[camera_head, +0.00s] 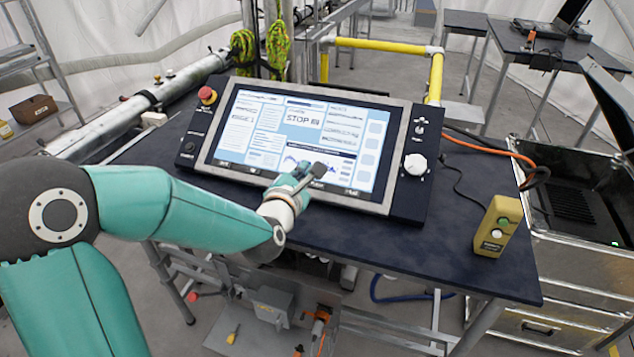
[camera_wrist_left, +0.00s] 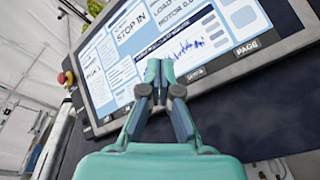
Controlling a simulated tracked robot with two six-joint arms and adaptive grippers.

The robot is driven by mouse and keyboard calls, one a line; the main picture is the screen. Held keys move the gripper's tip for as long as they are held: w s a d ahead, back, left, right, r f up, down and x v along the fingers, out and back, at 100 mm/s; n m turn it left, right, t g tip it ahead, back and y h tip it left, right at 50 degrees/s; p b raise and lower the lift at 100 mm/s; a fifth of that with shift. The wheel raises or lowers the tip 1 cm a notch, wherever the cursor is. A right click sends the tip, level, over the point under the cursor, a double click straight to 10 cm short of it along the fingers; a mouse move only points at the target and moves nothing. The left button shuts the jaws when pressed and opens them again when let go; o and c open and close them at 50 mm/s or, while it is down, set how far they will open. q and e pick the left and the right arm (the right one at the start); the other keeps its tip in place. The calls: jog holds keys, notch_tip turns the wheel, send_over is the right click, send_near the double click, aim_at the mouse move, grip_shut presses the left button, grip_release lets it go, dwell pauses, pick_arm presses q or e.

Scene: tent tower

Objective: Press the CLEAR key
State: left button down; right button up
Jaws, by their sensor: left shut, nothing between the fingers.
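The control panel (camera_head: 408,130) has a lit touchscreen (camera_head: 345,120), also filling the upper part of the left wrist view (camera_wrist_left: 120,60). Small labels run along its lower bezel; one reads PAGE (camera_wrist_left: 247,47) in the left wrist view, another (camera_wrist_left: 196,73) beside it is too blurred to read. I cannot make out which label is CLEAR; the gripper hides part of the lower bezel. My left gripper (camera_head: 312,171) is shut and empty, its tips (camera_wrist_left: 160,70) in front of the screen's lower part. I cannot tell whether they touch it. My right gripper is not in view.
A red stop button (camera_head: 207,95) sits at the panel's left and a white knob (camera_head: 415,164) at its right. A yellow button box (camera_head: 498,226) stands on the dark table (camera_head: 420,250). A yellow rail (camera_head: 385,44) is behind the panel.

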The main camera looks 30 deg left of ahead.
aim_at(317, 185)
pick_arm(q)
jog(key=w+f+b, duration=0.1)
jog(key=f, duration=0.1)
jog(key=w+f+b, duration=0.1)
jog(key=f, duration=0.1)
jog(key=w+f, duration=0.2)
jog(key=shift+w+a+f+b, duration=0.1)
jog(key=shift+a+f+b, duration=0.1)
jog(key=shift+a+b, duration=0.15)
jog(key=shift+w+a+f+b, duration=0.1)
jog(key=shift+w+f+b, duration=0.5)
jog(key=shift+b, duration=0.25)
jog(key=shift+r, duration=0.1)
dwell(0.5)
jog(key=shift+w+f+b, duration=0.25)
jog(key=shift+f+b, duration=0.05)
jog(key=shift+b, duration=0.5)
